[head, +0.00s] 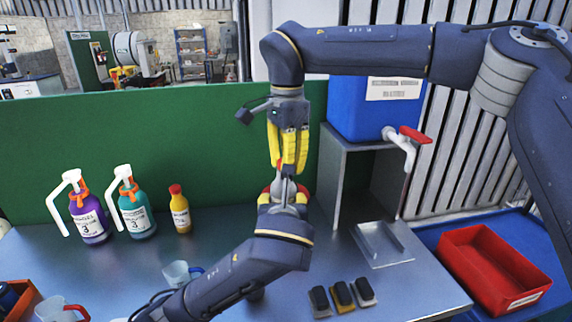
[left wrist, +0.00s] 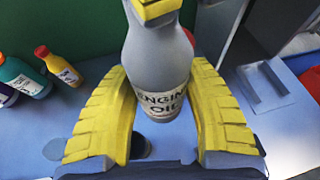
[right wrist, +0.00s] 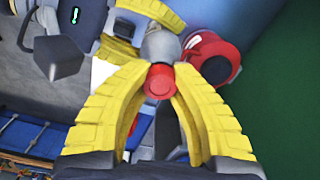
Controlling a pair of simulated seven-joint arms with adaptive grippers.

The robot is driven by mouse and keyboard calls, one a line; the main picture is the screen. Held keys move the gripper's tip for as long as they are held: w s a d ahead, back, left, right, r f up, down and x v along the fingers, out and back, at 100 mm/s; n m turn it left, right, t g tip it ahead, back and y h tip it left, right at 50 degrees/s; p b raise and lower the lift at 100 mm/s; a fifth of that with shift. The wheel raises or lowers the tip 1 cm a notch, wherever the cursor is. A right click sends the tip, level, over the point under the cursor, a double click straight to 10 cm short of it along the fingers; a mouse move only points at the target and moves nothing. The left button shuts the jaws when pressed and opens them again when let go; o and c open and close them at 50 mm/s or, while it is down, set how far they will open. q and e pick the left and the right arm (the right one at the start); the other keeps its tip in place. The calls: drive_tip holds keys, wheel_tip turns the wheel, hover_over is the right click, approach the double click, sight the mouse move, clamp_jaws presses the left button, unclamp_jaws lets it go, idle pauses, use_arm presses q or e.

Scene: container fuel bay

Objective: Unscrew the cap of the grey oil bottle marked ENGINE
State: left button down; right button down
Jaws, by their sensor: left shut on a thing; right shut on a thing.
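The grey oil bottle (left wrist: 158,62) stands upright in the left wrist view, its label reading ENGINE OIL. My left gripper (left wrist: 160,105) is shut around its body, one yellow finger on each side. In the head view the grey bottle (head: 285,188) shows only as a sliver between my grippers. My right gripper (head: 284,168) points straight down from above, over the bottle's top. In the right wrist view the red cap (right wrist: 159,82) sits between my right gripper's yellow fingers, which are shut on it. The cap appears to be on the bottle's neck; the threads are hidden.
Purple (head: 89,218) and teal (head: 136,212) pump bottles and a yellow bottle (head: 180,210) stand at left. A clear jug (head: 178,274) is near my left arm. Right are a blue tank (head: 372,112), a metal tray (head: 383,244) and a red bin (head: 494,268). Small blocks lie in front.

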drive_tip(key=shift+r, duration=0.35)
idle(0.5)
drive_tip(key=shift+r, duration=0.7)
drive_tip(key=shift+r, duration=0.1)
